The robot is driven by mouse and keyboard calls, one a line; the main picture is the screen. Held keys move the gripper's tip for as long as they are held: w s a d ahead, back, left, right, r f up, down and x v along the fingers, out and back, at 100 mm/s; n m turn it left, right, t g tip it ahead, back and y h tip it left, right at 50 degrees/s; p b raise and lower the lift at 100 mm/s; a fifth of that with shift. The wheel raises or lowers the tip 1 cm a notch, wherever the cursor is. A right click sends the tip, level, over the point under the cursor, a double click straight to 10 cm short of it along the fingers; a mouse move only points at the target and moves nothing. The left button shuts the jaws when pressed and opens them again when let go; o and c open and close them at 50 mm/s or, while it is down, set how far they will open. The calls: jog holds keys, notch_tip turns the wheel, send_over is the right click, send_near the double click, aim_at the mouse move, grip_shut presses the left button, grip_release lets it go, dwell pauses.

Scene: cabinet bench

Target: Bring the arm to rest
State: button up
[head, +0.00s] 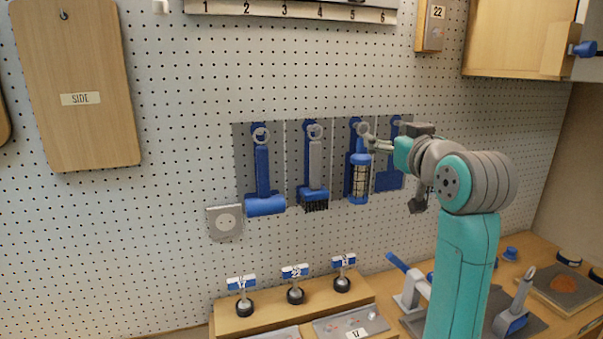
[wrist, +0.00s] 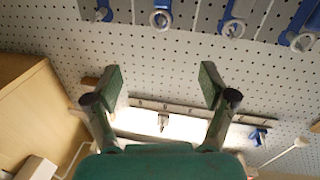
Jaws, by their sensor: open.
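My gripper (head: 374,142) is in front of the pegboard, at the height of the tool rings. In the head view it overlaps the top of the hanging blue caged lamp (head: 359,184); I cannot tell there whether it touches. In the wrist view my gripper (wrist: 162,86) has its two fingers wide apart with nothing between them. The lamp's ring (wrist: 162,19) shows beyond the fingertips, at the top of that view. My arm is raised and bent, with its forearm reaching left.
A blue hammer-like tool (head: 263,180) and a brush (head: 315,175) hang left of the lamp. A numbered strip (head: 290,11) and wooden cabinet (head: 508,38) are above. Labelled knobs stand on a wooden stand (head: 262,317) below.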

notch_tip(320, 180, down, 23)
jog(key=s+m+h, duration=0.1)
jog(key=s, duration=0.1)
jog(key=shift+m+g+h, duration=0.6)
jog(key=shift+m+g, duration=0.1)
jog(key=shift+m, duration=0.1)
jog(key=s+f, duration=0.5)
jog(key=f, duration=0.2)
jog(key=s+f, duration=0.5)
jog(key=f, duration=0.1)
jog(key=s+d+f, duration=0.1)
jog(key=s+f, duration=0.4)
jog(key=f, duration=0.2)
jog(key=shift+s+f, duration=0.1)
jog(key=shift+f, duration=0.25)
jog(key=s+f, duration=0.4)
jog(key=s, duration=0.6)
jog(key=s+f, duration=0.5)
jog(key=s, duration=0.6)
jog(key=s+r+g, duration=0.1)
jog(key=s+r, duration=0.2)
jog(key=s, duration=1.6)
jog(key=shift+r+g+h, duration=0.15)
jog(key=shift+g+h, duration=0.15)
